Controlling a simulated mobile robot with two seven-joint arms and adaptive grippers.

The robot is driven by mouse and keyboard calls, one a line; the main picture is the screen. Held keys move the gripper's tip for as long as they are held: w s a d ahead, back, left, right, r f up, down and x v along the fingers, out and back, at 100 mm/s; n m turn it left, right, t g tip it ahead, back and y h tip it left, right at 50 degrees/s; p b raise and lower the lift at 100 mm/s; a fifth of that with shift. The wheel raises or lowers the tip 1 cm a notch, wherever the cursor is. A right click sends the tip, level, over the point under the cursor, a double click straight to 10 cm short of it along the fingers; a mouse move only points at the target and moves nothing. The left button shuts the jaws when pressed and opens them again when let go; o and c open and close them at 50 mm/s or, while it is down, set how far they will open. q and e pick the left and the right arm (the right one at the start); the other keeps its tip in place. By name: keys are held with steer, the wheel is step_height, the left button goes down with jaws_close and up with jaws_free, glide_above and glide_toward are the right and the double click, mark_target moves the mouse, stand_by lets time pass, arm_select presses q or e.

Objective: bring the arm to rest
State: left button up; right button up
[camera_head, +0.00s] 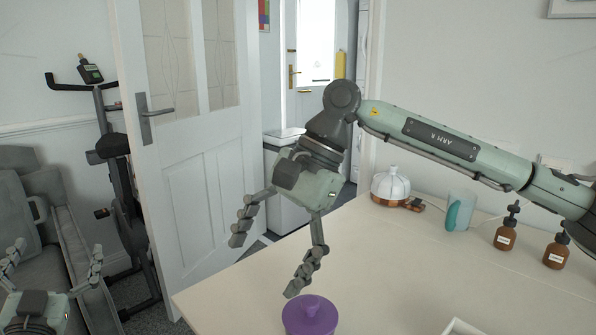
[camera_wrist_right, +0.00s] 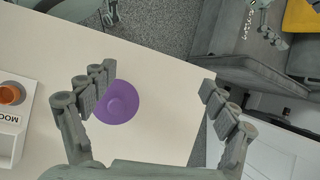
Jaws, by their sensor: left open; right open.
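My right gripper (camera_head: 266,262) comes in on the arm from the right of the head view and hangs above the front left edge of the table (camera_head: 400,262). Its two fingers are spread wide with nothing between them. A purple round lidded thing with a knob (camera_head: 310,316) stands on the table just below it. In the right wrist view the purple thing (camera_wrist_right: 118,102) shows beside the left finger, and the open fingers (camera_wrist_right: 160,88) frame table edge and floor. My left gripper (camera_head: 50,262) is at the lower left, fingers apart and empty.
On the table at the back are a white and copper lidded pot (camera_head: 390,185), a teal and white mug (camera_head: 460,212) and two brown pump bottles (camera_head: 507,230). A white tray (camera_head: 462,327) lies at the front. A door (camera_head: 205,200), exercise bike (camera_head: 122,190) and grey sofa (camera_head: 65,225) stand left.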

step_height(320, 180, up, 12)
steer(key=w+a+m+g+y, duration=0.1)
steer(key=w+m+y, duration=0.1)
steer(key=m+y, duration=0.6)
steer(key=w+d+r+m+t+y, duration=0.5)
steer(key=w+d+r+m+y, duration=0.35)
steer(key=d+r, duration=0.2)
steer(key=w+d+r+m+t, duration=0.1)
steer(key=w+d+m+t, duration=0.2)
steer(key=d+m+t, duration=0.55)
steer(key=w+d+r+m+t, duration=0.2)
steer(key=d+m+t, duration=0.3)
steer(key=d, duration=0.6)
steer(key=d+f+m+t+h, duration=0.2)
steer(key=d+m+t+h, duration=0.9)
steer(key=d+m+h, duration=0.5)
steer(key=d+m, duration=0.5)
steer(key=d, duration=0.2)
steer(key=shift+w+f+m, duration=0.25)
steer(key=shift+f+m, duration=0.05)
steer(key=shift+m, duration=0.1)
steer(key=shift+h, duration=0.25)
